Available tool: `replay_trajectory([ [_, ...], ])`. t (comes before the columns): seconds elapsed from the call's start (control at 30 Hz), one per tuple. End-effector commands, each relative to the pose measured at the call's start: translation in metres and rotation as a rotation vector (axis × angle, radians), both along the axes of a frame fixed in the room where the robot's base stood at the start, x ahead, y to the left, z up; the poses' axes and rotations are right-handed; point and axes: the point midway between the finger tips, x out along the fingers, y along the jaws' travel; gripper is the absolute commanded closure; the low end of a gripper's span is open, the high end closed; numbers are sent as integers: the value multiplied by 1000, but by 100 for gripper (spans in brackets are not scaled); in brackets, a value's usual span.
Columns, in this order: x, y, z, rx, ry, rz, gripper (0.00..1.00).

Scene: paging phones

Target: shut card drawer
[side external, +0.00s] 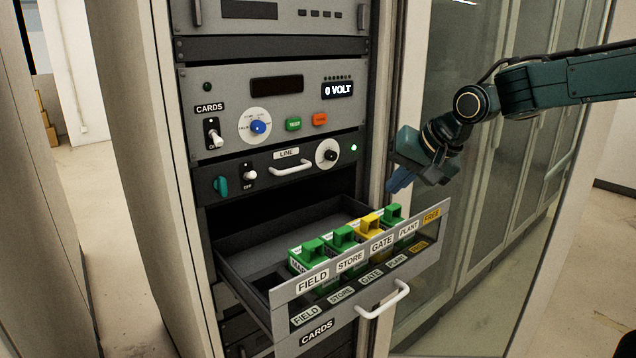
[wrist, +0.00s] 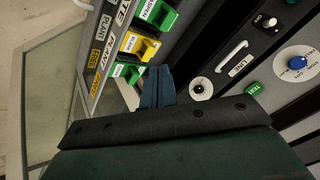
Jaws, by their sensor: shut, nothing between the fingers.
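The card drawer (side external: 252,243) is pulled out of the rack in the side view, with a white bar handle (side external: 382,301) on its front. Several cards stand in it, green ones and a yellow card (side external: 367,226), behind labels FIELD, STORE, GATE, PLANT and FREE. My gripper (side external: 398,182) is shut and empty, above and behind the drawer's right end, apart from the handle. In the wrist view my blue fingers (wrist: 157,88) are together, near the green and yellow cards (wrist: 138,45). Whether they touch a card cannot be told.
Above the drawer is a LINE panel with a white handle (side external: 291,168) and knobs. Higher is a CARDS panel with a blue dial (side external: 258,127) and a 0 VOLT display (side external: 338,90). A glass cabinet door (side external: 455,150) stands on the right. The space in front of the drawer looks free.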

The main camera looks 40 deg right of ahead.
Motion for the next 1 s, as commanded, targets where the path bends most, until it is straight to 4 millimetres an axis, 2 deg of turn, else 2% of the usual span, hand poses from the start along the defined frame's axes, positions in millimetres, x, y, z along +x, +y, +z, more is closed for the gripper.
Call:
replay_trajectory([
  [0.1,35,-3,-11,65,-17,-82,100],
  [0.37,105,-9,-38,215,-65,-260,100],
  [0.6,164,-17,-76,361,-107,-419,100],
  [0.8,202,-22,-107,469,-138,-527,100],
  [1.0,219,-24,-122,527,-155,-581,100],
])
